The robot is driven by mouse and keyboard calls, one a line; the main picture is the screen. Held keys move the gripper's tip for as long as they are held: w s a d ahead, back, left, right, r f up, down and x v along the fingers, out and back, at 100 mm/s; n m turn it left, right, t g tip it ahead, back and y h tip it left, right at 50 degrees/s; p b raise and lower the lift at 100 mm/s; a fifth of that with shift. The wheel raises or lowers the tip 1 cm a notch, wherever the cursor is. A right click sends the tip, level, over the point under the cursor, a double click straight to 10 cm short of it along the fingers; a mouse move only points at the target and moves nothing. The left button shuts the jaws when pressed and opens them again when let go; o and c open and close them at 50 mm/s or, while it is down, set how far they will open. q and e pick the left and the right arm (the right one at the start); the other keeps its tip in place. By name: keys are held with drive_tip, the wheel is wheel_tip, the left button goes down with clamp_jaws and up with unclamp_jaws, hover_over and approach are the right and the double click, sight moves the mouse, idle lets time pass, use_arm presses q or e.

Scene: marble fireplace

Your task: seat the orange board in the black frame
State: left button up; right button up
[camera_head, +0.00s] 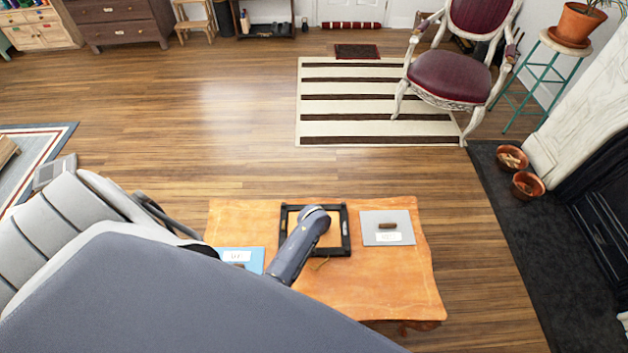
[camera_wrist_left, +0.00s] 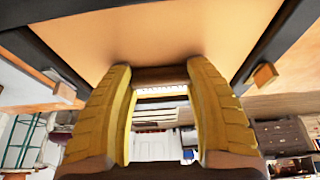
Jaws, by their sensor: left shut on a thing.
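The black frame (camera_head: 347,232) lies on the wooden table, and part of the orange board (camera_head: 292,217) shows inside its outline. In the left wrist view the orange board (camera_wrist_left: 160,35) spreads across the top, with dark bars of the black frame (camera_wrist_left: 45,45) along both sides. My left gripper (camera_wrist_left: 162,80) is shut on the board's brown handle (camera_wrist_left: 160,75), between its yellow fingers. In the head view my left arm's end covers the middle of the board and hides the handle. I cannot tell whether the board rests fully down. My right gripper is not in view.
On the wooden table (camera_head: 390,285), a grey board (camera_head: 372,219) with a brown handle lies right of the frame. A blue board (camera_head: 254,255) lies to the left, partly hidden by my arm. The table's front right is clear. A chair (camera_head: 450,75) stands well behind.

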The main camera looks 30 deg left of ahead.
use_arm(q)
drive_tip(key=shift+f, duration=0.15)
drive_tip(key=o, duration=1.2)
drive_tip(key=shift+v, duration=3.9)
